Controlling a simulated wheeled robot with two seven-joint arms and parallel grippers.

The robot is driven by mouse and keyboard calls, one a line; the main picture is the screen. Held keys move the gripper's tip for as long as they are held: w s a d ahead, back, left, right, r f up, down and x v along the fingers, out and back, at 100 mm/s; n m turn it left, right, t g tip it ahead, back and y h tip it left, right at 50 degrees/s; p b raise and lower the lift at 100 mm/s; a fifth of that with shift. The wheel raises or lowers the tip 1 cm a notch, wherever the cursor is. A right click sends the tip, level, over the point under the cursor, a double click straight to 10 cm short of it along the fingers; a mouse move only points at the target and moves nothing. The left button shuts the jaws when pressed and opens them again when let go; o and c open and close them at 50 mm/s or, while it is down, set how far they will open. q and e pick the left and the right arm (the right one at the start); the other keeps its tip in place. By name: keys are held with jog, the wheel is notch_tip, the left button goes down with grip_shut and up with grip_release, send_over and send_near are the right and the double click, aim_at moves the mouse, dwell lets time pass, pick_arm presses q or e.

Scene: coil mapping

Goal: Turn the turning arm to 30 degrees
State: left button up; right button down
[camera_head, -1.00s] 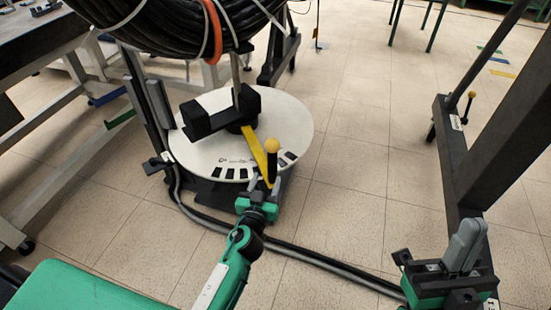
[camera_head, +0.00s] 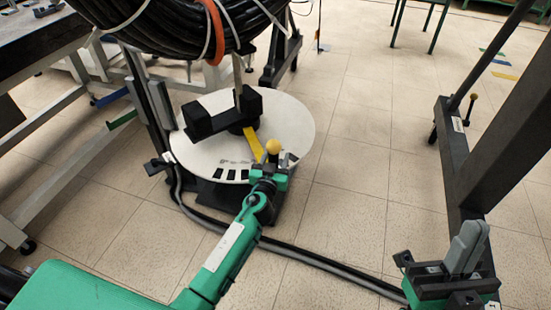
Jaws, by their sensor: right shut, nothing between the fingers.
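The turning arm (camera_head: 254,142) is a yellow bar on a round white dial plate (camera_head: 205,152) with black marks along its front edge. A handle with a yellow ball knob (camera_head: 273,147) stands at its outer end, by the marks. The gripper hides the handle's lower part and some marks. I cannot tell whether it touches the handle.
A black cable coil (camera_head: 170,25) hangs above the dial. A dark upright post (camera_head: 150,110) stands at its left. A cable (camera_head: 320,267) runs along the floor in front. Tiled floor right of the dial is clear.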

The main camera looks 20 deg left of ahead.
pick_arm(q)
jog(key=shift+c, duration=0.2)
grip_shut()
jog(key=shift+s+a, duration=0.8)
jog(key=shift+a, duration=0.2)
jog(key=shift+s+a, duration=0.2)
jog(key=shift+a, duration=0.05)
grip_release()
jog(key=shift+d, duration=0.1)
jog(key=shift+o, duration=0.2)
